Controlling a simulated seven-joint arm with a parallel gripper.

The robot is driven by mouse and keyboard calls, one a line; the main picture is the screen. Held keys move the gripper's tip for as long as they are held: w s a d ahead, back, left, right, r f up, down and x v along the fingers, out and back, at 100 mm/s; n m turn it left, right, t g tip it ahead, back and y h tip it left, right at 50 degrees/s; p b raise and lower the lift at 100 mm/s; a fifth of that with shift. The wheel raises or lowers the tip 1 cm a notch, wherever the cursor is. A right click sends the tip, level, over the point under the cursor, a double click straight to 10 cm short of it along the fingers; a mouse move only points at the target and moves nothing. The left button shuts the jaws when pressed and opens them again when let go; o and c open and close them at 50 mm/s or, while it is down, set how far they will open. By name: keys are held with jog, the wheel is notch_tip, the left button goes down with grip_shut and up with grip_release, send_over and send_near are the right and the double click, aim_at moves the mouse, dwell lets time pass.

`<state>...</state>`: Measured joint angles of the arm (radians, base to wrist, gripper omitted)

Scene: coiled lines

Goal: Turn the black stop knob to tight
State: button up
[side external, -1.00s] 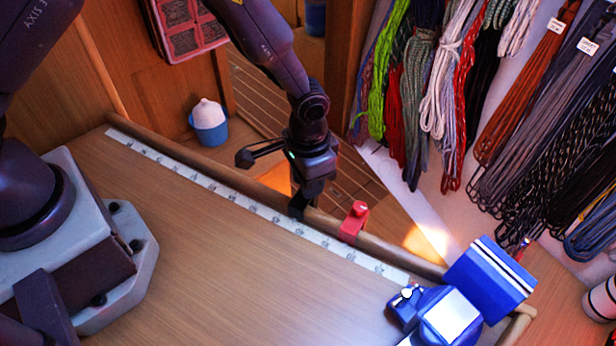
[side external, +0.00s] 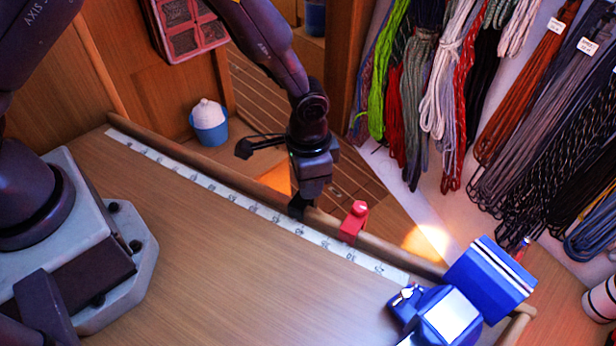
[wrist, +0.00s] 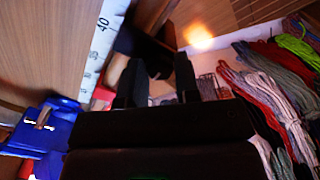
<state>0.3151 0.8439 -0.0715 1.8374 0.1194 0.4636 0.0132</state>
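The black stop (side external: 297,207) sits on the wooden rail at the bench edge, beside the white ruler strip, directly under my gripper (side external: 305,193). In the wrist view the black stop (wrist: 143,45) is a dark, blurred shape just beyond and between my fingertips (wrist: 159,66). The two fingers stand apart, but I cannot tell whether they touch the knob. The knob's pointer and any tight mark are hidden. A red stop (side external: 353,221) with a red knob sits on the same rail to the right.
A blue vise (side external: 450,312) stands at the bench's right corner. The ruler strip (side external: 225,198) runs along the rail. Coiled ropes (side external: 440,85) hang behind at right. A blue pot (side external: 210,130) stands beyond the rail.

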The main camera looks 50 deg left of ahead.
jog(key=o, duration=0.3)
notch_tip(320, 180, up, 13)
dwell(0.5)
jog(key=s+a+r+n+t, duration=0.2)
jog(key=s+a+r, duration=0.2)
jog(key=s+r, duration=0.2)
jog(key=s+a+r+n+t, duration=0.1)
jog(key=s+a+r, duration=0.4)
jog(key=r, duration=0.1)
jog(key=s+a+r+n+t, duration=0.2)
jog(key=s+a+r, duration=0.3)
jog(key=s, duration=0.1)
jog(key=shift+s+a+r+n+t, duration=0.25)
jog(key=shift+s+r+n+t, duration=0.05)
jog(key=shift+s+r, duration=0.1)
